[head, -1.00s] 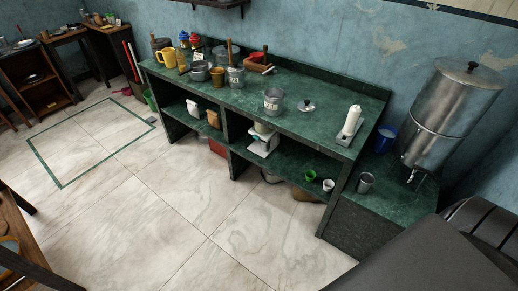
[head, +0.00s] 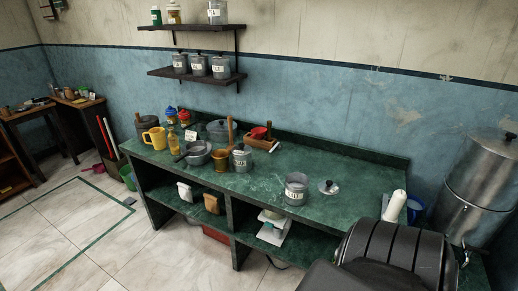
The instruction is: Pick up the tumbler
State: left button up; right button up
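The metal tumbler is not visible at this moment. The spot on the low green ledge where a steel cup stood is covered by a large black arm part of mine at the lower right. Neither of my gripper tips shows in the head view, so I cannot see whether they are open or shut.
A green counter (head: 345,221) holds a lidless steel canister (head: 296,188), a loose lid (head: 328,187), a white bottle-like object (head: 395,205), pots and a yellow mug (head: 155,138). A blue mug (head: 415,211) and a steel dispenser (head: 482,190) stand right.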

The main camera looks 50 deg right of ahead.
aim_at(277, 232)
jog(key=z, duration=0.2)
jog(key=i, duration=0.75)
jog(key=z, duration=1.2)
jog(key=i, duration=0.7)
jog(key=z, duration=0.75)
